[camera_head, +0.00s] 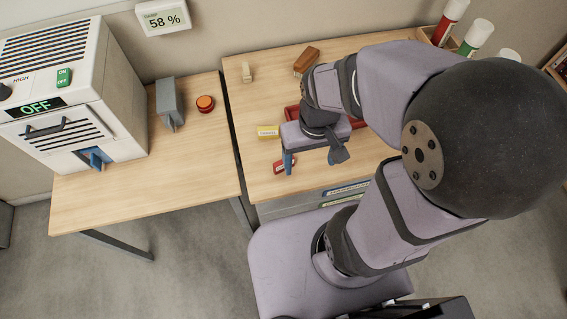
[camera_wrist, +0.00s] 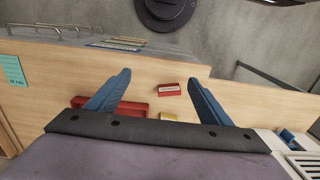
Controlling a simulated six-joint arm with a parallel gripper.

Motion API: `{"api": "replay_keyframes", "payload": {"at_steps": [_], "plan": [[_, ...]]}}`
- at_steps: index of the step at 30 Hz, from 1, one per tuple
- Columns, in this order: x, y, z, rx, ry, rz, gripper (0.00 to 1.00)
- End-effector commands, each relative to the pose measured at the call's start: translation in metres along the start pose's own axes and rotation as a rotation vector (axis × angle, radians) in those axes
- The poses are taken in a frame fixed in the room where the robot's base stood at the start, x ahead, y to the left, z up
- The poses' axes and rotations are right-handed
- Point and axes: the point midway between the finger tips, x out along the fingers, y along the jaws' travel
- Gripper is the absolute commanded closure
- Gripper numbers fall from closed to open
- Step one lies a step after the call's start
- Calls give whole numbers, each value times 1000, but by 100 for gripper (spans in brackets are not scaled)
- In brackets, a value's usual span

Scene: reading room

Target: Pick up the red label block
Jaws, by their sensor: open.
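The red label block (camera_head: 285,166) has a white label and lies on the right-hand wooden table near its front edge. It also shows in the wrist view (camera_wrist: 170,91), flat on the wood between the lines of my two blue fingers. My gripper (camera_head: 308,160) is open and empty above the table; its tip shows in the wrist view (camera_wrist: 158,77). In the head view one blue finger hangs close by the block, partly overlapping it. No contact with the block can be made out.
A yellow label block (camera_head: 268,131) lies just behind the red one. A red tray (camera_head: 292,114) sits further back, partly hidden by my arm. A brown block (camera_head: 306,60) and a small beige piece (camera_head: 246,72) stand near the back. A white machine (camera_head: 70,95) stands left.

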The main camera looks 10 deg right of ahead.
Motion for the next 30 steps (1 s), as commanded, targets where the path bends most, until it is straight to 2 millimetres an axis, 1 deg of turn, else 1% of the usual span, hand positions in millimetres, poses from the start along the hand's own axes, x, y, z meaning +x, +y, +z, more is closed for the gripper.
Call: {"api": "replay_keyframes", "payload": {"at_steps": [5,8,12,15,17,20,23,25,27,28,30], "plan": [[2,-2,0,-8,-1,0,27],[13,-6,6,-27,-34,0,27],[38,-13,19,-64,-125,4,27],[57,-19,20,-94,-187,9,27],[68,-23,16,-110,-211,12,27],[84,-29,0,-135,-219,14,27],[95,-35,-28,-162,-182,11,27],[92,-39,-57,-180,-110,5,27],[88,-42,-80,-201,-46,1,27],[87,-43,-86,-210,-27,0,27],[87,-44,-91,-230,-4,-1,27]]}}
